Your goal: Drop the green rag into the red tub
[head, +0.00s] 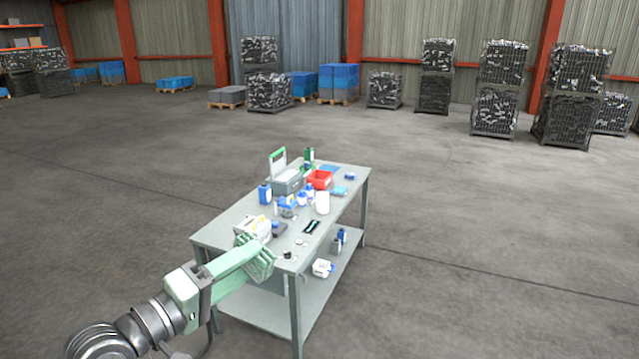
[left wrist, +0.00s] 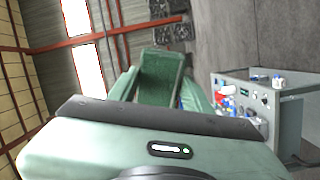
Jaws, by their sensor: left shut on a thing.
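My left gripper (head: 258,262) reaches in from the lower left and is at the near left corner of the grey workbench. It is shut on the green rag, which shows as dark green cloth (left wrist: 158,82) between the two pale green fingers in the left wrist view. In the head view the rag is hard to tell from the green fingers. The red tub (head: 320,179) sits toward the far end of the workbench, well beyond the gripper and apart from it. My right gripper is not in view.
The workbench (head: 240,211) holds a grey toolbox (head: 287,184), a blue bottle (head: 265,194), a white cylinder (head: 322,203) and a white box (head: 252,227). A lower shelf carries more containers. Open concrete floor lies around the bench. Wire cages (head: 268,91) stand far back.

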